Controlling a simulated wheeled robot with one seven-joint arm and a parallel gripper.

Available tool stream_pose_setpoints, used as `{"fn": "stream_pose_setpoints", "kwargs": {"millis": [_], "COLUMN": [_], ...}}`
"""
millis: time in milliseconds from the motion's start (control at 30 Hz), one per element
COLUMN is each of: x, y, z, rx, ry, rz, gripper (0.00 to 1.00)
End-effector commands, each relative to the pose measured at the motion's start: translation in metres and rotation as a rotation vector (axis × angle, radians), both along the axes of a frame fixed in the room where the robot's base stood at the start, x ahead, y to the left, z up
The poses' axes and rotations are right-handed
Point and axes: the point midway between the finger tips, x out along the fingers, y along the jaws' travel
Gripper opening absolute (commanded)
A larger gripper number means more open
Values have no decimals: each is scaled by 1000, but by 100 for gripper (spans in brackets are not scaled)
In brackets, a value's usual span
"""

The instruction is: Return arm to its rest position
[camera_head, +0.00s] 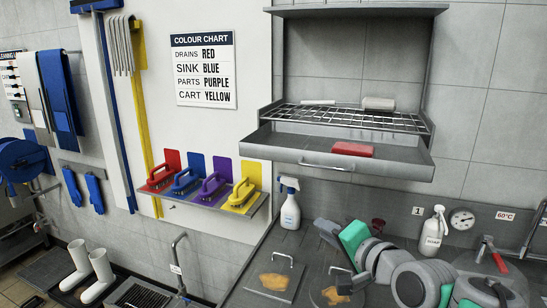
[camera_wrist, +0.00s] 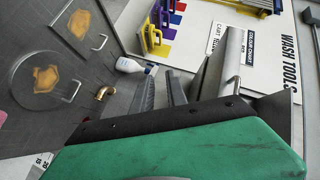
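My arm (camera_head: 412,275), grey with green parts, reaches from the lower right over the dark counter in the head view. My gripper (camera_head: 325,230) is at its far end, above the counter and to the right of the spray bottle. In the wrist view my gripper (camera_wrist: 159,73) shows two dark fingers with a gap between them. Nothing is held in the gap. The green hand body fills the bottom of that view. In the head view the finger gap is too small to make out.
A white spray bottle (camera_head: 290,204) stands near the gripper. A shelf with a pulled-out drawer (camera_head: 310,156) and red block (camera_head: 352,149) hangs above. Stained plates (camera_head: 275,277) lie on the counter. A white bottle (camera_head: 433,232) and gauge (camera_head: 462,218) are behind the arm. Brushes (camera_head: 200,182) sit left.

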Motion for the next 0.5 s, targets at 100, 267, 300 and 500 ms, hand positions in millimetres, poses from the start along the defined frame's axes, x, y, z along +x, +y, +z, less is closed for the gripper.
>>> {"fn": "stream_pose_setpoints", "kwargs": {"millis": [100, 267, 300, 500], "x": [-25, -101, -123, -163], "y": [20, 16, 13, -2], "z": [-98, -195, -210, -205], "rx": [-354, -748, -823, -999], "ry": [246, 567, 641, 731], "rz": [120, 359, 427, 538], "gripper": [18, 18, 18, 18]}}
